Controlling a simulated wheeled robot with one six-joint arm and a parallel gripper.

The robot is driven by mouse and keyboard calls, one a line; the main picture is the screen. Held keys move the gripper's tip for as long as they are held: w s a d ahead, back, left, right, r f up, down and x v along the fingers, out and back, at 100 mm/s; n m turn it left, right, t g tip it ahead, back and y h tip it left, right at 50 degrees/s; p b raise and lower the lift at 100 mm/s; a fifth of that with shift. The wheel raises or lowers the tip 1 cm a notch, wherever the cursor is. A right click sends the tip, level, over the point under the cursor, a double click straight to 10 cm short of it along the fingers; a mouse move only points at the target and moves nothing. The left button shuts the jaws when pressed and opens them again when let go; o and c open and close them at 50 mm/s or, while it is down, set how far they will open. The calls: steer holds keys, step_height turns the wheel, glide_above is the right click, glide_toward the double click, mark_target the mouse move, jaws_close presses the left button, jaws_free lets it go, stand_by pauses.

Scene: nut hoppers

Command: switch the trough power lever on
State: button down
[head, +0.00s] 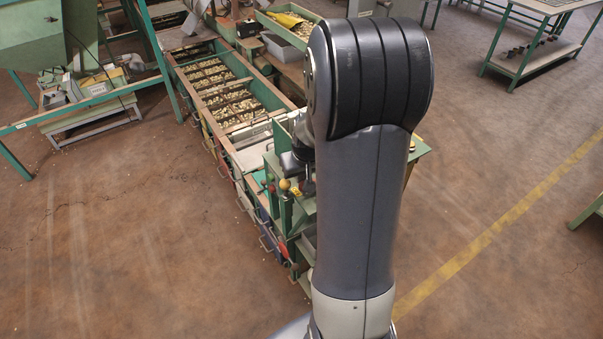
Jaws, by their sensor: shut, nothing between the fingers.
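A green control stand (286,212) stands at the near end of the long trough, just left of my arm. Small knobs show on it: a yellow ball (284,184), a red ball (271,188) and a yellow piece (296,191). I cannot tell which belongs to the power lever or how the lever is set. My gripper (308,187) shows only in part as a dark shape at the left edge of my arm, close to these knobs. It is shut and holds nothing. Whether it touches a knob cannot be told; my arm hides much of this spot.
The long trough (252,141) has compartments of nuts and runs away to the upper left. A green hopper frame (85,115) stands left. A grey bin (282,47) is behind the trough. A green table (530,58) stands far right. Brown floor is free on both sides.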

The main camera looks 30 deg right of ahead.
steer(key=shift+s+n+b, duration=0.3)
steer(key=shift+n+b, duration=0.2)
steer(key=shift+b, duration=0.1)
steer(key=s+n+b, duration=0.1)
steer(key=n+y+b, duration=0.1)
steer(key=b, duration=0.1)
steer(key=shift+s+a+f+n, duration=0.1)
steer(key=shift+s+f+n, duration=0.15)
steer(key=shift+s+n, duration=0.15)
steer(key=s+n+b, duration=0.1)
steer(key=n+y+b, duration=0.1)
steer(key=n, duration=0.1)
steer(key=s+n+b, duration=0.1)
steer(key=shift+s+d+r+n+g+y+b, duration=0.1)
steer(key=shift+s+d+n+g+y+b, duration=0.2)
steer(key=shift+d+b, duration=0.1)
steer(key=n, duration=0.1)
steer(key=s+n+b, duration=0.1)
steer(key=shift+s+d+n+g+y, duration=0.15)
steer(key=shift+d+n+g+y, duration=0.15)
steer(key=shift+d+n, duration=0.1)
steer(key=d+n, duration=0.1)
steer(key=n, duration=0.1)
steer(key=s+d+n+g, duration=0.1)
steer(key=n, duration=0.1)
steer(key=s+d+n, duration=0.1)
steer(key=shift+s+r+n+g+y+b, duration=0.1)
steer(key=shift+r+n+g+y+b, duration=0.05)
steer(key=shift+n+g+y+b, duration=0.2)
steer(key=shift+d, duration=0.1)
